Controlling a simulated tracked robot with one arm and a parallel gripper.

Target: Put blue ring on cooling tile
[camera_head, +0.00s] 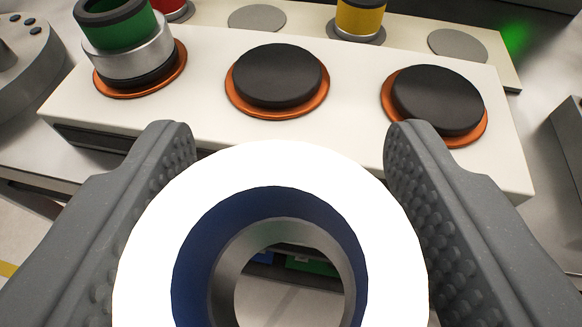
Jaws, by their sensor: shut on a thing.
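My gripper (290,215) is shut on the blue ring (218,235), one finger on each side of it. The ring's near top face is glaring white, its inner wall is dark blue, and a grey metal band shows lower inside the hole. The ring is held in front of a white block with three black round pads on orange discs. The left pad carries a green and silver ring stack (127,45). The middle pad (278,76) and right pad (438,98) are bare. Which of these is the cooling tile I cannot tell.
Behind the block is a cream shelf with a yellow ring (360,18), a partly cut-off red ring (174,8) and bare grey discs (257,18). A green light (515,38) glows at the back right. A grey round part (25,50) stands at the left.

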